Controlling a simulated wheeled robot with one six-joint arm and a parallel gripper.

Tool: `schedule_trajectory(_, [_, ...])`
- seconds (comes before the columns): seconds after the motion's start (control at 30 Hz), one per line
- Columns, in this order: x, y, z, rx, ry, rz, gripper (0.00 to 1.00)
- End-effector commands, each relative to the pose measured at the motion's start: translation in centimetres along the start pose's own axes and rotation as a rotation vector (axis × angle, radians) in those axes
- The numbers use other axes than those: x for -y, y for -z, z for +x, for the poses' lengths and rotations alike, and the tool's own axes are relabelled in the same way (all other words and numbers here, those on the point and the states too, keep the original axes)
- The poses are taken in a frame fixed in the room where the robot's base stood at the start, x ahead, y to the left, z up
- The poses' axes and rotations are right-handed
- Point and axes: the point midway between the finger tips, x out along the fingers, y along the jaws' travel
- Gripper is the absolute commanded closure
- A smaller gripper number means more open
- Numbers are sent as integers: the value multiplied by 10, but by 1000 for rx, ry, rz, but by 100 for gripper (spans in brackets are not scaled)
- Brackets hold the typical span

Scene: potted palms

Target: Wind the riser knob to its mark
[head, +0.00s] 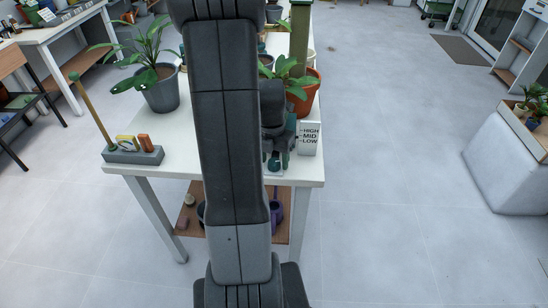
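A white card (308,138) marked HIGH, MID and LOW stands near the front right of the white table (170,122). My gripper (277,160), dark with teal parts, is low at the front edge of the table, just left of the card. My arm covers much of it, so I cannot tell whether its fingers are open or shut, or touch anything. I cannot make out the riser knob; it is hidden by or merged with the dark parts there. No pointer against the marks is clear.
A grey potted palm (160,88) stands left on the table, an orange potted plant (302,92) behind the card. A grey block (132,155) with tools sits at the front left corner. A purple can (276,214) is on the lower shelf.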

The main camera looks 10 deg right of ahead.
Motion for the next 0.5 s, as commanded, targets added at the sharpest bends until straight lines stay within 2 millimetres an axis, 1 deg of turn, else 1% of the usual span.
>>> schedule_trajectory(0.17, [0, 0, -3, 0, 0, 0, 45])
schedule_trajectory(0.27, [0, 0, -14, 2, -2, 0, 45])
schedule_trajectory(0.37, [0, 0, -33, 4, -3, 0, 45])
schedule_trajectory(0.5, [-1, -1, -67, 5, -4, 0, 45])
